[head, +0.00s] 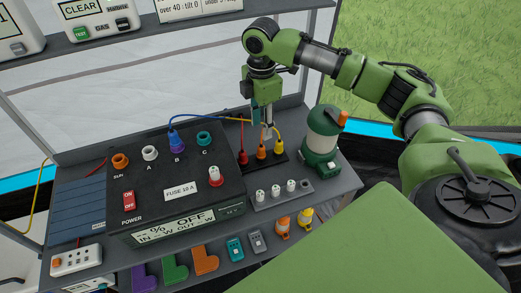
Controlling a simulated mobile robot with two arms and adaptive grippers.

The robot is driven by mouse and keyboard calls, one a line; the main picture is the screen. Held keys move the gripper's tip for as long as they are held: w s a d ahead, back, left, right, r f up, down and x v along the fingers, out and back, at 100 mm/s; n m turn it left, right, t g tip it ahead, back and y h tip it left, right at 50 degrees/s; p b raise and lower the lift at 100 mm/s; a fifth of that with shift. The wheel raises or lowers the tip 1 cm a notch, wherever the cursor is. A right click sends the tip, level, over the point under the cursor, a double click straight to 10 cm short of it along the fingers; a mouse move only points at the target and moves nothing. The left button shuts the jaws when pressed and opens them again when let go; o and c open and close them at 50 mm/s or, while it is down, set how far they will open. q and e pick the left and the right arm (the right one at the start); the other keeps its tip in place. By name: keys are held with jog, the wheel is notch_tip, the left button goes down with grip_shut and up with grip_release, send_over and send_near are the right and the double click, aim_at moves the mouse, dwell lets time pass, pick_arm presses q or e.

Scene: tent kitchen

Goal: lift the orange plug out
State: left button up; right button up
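An orange plug (262,151) stands upright in a black strip (268,162), between a red plug (243,157) and a yellow plug (279,147). My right gripper (264,128) points down just above the orange plug, close to its cable. The gap between its fingers is too small to make out, and I cannot tell whether they touch the plug or cable. My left gripper is not in view.
A black power box (185,212) with coloured sockets stands left of the strip; a blue plug (177,144) sits in it. A green-and-white lantern (323,140) stands close on the right. A grey rack (282,195) of white fuses lies in front.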

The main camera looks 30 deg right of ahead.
aim_at(261, 144)
jog(key=f, duration=0.3)
jog(key=shift+w, duration=0.2)
jog(key=shift+f, duration=0.3)
jog(key=f, duration=0.2)
jog(key=shift+s+f+p, duration=0.25)
jog(key=shift+f+p, duration=0.05)
jog(key=shift+p, duration=0.05)
notch_tip(261, 144, down, 2)
jog(key=shift+f, duration=0.3)
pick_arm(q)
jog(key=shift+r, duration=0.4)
pick_arm(e)
grip_shut()
